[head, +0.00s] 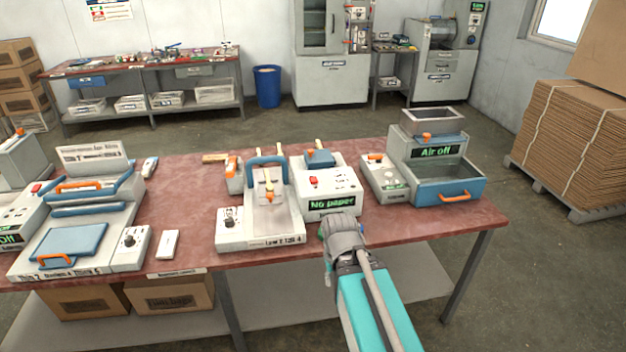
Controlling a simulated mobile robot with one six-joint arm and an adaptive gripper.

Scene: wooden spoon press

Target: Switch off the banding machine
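A white box machine (343,181) with a blue part on top stands on the red-topped bench. Its green display (331,203) reads "No paper", and a red-orange button (316,188) sits at its left. I take it to be the banding machine, but no label on it confirms this. My gripper (338,222) is in front of this machine, near the bench's front edge. It is seen from behind, so its fingertips are hidden and I cannot tell whether it touches anything.
A press with a blue handle (267,161) stands close left of the "No paper" machine. A machine reading "Air off" (437,151) stands to the right. Bare bench top (420,222) lies at the front right. Cardboard stacks (570,135) stand on a pallet at the far right.

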